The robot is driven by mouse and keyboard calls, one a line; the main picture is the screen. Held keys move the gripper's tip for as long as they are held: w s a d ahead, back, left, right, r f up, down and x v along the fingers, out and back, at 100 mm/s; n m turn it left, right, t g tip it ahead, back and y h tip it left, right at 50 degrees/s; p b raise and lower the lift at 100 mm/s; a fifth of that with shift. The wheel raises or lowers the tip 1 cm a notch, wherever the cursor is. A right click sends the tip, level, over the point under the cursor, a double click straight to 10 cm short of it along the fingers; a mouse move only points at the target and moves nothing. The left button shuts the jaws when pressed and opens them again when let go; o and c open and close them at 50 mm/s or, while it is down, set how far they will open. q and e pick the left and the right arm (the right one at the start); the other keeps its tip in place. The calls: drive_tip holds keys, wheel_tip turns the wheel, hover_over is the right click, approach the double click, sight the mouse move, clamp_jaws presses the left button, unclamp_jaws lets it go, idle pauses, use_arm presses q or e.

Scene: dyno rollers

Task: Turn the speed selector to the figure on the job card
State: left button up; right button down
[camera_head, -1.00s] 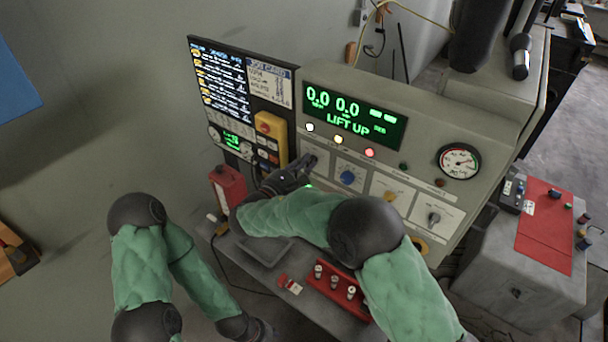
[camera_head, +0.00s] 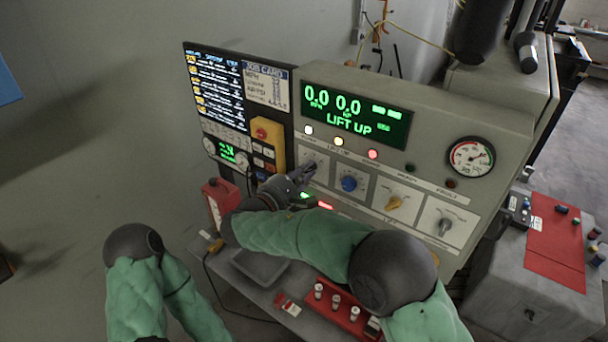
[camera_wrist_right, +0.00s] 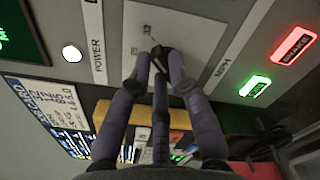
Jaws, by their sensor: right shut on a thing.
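The speed selector is a dark knob (camera_wrist_right: 161,52) on the leftmost light plate (camera_head: 319,166) of the console, beside the MPH label in the right wrist view. My right gripper (camera_head: 303,174) reaches it from the left, and its fingers (camera_wrist_right: 160,72) are closed around it. The fingers hide most of the knob, so I cannot read its setting. The job card (camera_head: 266,84) is on the dark panel at upper left; it also shows tilted in the right wrist view (camera_wrist_right: 48,103). Its small print is hard to read. My left gripper is out of view; only its arm shows.
Blue (camera_head: 349,184), yellow (camera_head: 395,203) and grey (camera_head: 445,226) knobs sit to the right. The display (camera_head: 356,106) reads 0.0, 0.0 and LIFT UP. A green lit button (camera_wrist_right: 255,86) and red lit button (camera_wrist_right: 293,47) are close by. A grey tray (camera_head: 261,266) and red rack (camera_head: 338,312) lie below.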

idle(0.3)
drive_tip(key=c, duration=1.1)
unclamp_jaws()
drive_tip(key=shift+c, duration=0.2)
drive_tip(key=v, duration=1.2)
drive_tip(key=shift+f, duration=0.1)
